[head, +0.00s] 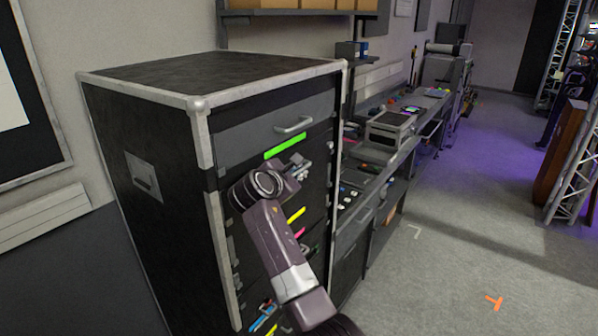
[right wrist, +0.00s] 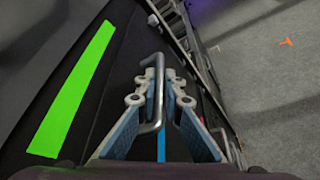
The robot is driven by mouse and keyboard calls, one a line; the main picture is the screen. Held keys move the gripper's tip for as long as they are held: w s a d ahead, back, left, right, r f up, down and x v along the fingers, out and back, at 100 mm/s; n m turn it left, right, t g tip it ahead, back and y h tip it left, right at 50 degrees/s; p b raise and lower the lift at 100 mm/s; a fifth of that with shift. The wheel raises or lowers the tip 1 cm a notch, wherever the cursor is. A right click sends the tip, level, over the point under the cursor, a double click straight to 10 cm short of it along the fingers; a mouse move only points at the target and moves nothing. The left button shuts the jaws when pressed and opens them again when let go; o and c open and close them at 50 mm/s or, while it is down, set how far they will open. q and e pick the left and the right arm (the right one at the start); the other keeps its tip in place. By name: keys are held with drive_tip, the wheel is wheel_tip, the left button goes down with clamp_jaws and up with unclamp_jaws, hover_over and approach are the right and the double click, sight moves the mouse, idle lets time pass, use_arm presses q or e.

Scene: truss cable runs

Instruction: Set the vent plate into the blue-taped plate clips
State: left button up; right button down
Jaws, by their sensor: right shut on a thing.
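I see no vent plate and no plate clips in either view. My right gripper (head: 300,168) is at the front of a black flight-case cabinet (head: 150,150), just below a bright green strip (head: 285,145). In the right wrist view the right gripper (right wrist: 158,88) is shut on a bent metal drawer handle (right wrist: 159,96), which lies between its fingers. The green strip also shows there (right wrist: 75,90), to the left of the handle. A thin blue strip (right wrist: 161,148) shows behind the handle, partly hidden by the fingers. My left gripper is out of view.
The top drawer has its own handle (head: 293,124). Yellow, pink and blue strips mark lower drawers, partly hidden by my right arm. A long workbench with a grey box (head: 390,130) runs back beyond the cabinet. The grey floor (head: 450,250) to the right is clear, with an orange mark (head: 494,302).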

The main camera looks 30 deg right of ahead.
drive_tip(key=shift+w+r, duration=0.1)
drive_tip(key=c, duration=2)
unclamp_jaws()
drive_tip(key=shift+a, duration=0.15)
drive_tip(key=v, duration=1.2)
drive_tip(key=shift+s+d, duration=0.5)
drive_tip(key=shift+s, duration=0.6)
drive_tip(key=shift+s+d, duration=0.45)
drive_tip(key=shift+s, duration=0.65)
drive_tip(key=shift+s+d, duration=0.5)
drive_tip(key=shift+s, duration=0.6)
